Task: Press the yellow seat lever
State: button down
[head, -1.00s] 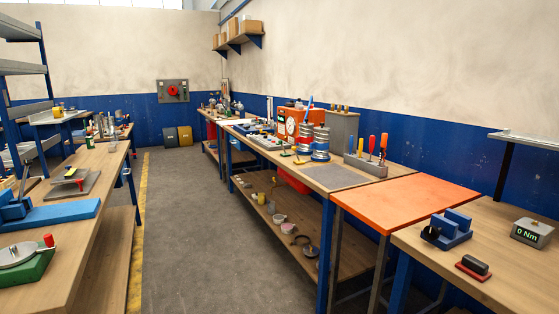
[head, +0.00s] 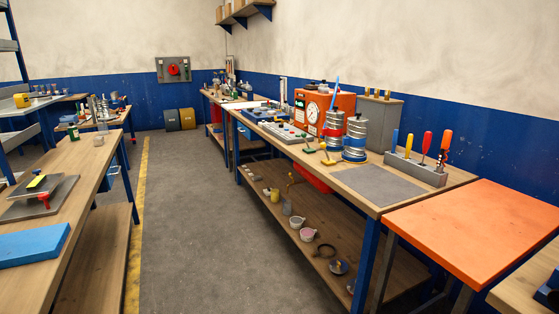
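I cannot pick out the yellow seat lever with certainty. Small yellow-and-green lever-like parts (head: 327,158) lie on the right-hand bench, in front of two ribbed metal cylinders with blue and red bands (head: 355,140). They are too small to tell apart. A yellow-topped piece (head: 37,181) also sits on a dark plate on the left bench. My gripper is not in view.
A grey floor aisle (head: 185,215) runs clear between the left bench (head: 95,155) and the right bench (head: 430,185). An orange-topped table (head: 475,225) juts at the near right. An orange gauge box (head: 335,103) and a screwdriver rack (head: 415,170) stand on the right bench.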

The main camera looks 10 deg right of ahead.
aim_at(323, 144)
jog(key=i+j, duration=0.15)
jog(key=i, duration=0.4)
jog(key=i+j, duration=0.15)
jog(key=i, duration=0.4)
jog(key=i+j, duration=0.15)
jog(key=i, duration=0.45)
jog(key=i+j+z, duration=0.1)
jog(key=i, duration=0.45)
jog(key=i+j, duration=0.25)
jog(key=i, duration=0.3)
